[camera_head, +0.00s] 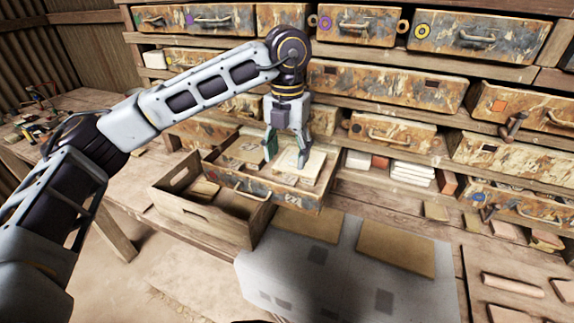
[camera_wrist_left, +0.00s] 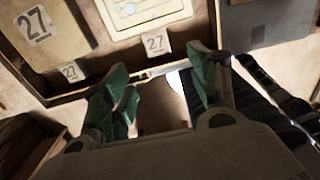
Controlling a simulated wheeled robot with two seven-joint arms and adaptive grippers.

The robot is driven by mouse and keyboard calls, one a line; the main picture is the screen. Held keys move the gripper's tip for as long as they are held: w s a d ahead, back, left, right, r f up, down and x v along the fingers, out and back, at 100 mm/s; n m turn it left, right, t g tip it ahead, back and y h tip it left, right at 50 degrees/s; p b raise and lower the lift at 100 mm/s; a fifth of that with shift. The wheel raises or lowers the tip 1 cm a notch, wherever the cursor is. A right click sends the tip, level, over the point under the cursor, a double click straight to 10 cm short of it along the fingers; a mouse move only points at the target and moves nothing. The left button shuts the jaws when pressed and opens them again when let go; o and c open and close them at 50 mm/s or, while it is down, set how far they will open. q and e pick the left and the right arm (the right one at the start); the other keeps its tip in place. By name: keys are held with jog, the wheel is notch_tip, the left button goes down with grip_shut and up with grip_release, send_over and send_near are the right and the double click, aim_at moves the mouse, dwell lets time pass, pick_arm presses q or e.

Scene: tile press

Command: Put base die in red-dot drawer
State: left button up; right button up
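An open drawer (camera_head: 262,190), tagged 27, is pulled out from the rack in the head view. Inside it lie a cream plate (camera_head: 313,166) on the right and a flat piece marked 27 (camera_head: 247,148) on the left. In the left wrist view the cream plate (camera_wrist_left: 140,14) and the piece marked 27 (camera_wrist_left: 38,28) also show at the top. I cannot tell which is the base die. My left gripper (camera_head: 287,160) is over the drawer, its green fingers (camera_wrist_left: 158,88) apart with nothing seen between them. I see no clear red-dot mark on a drawer. My right gripper is out of view.
A wooden crate (camera_head: 207,213) stands in front of the open drawer. A grey block with brown boards (camera_head: 396,249) is to its right. Loose tiles (camera_head: 411,172) lie on the right.

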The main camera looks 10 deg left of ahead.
pick_arm(q)
jog(key=shift+r, duration=2.4)
jog(key=shift+s+f, duration=0.1)
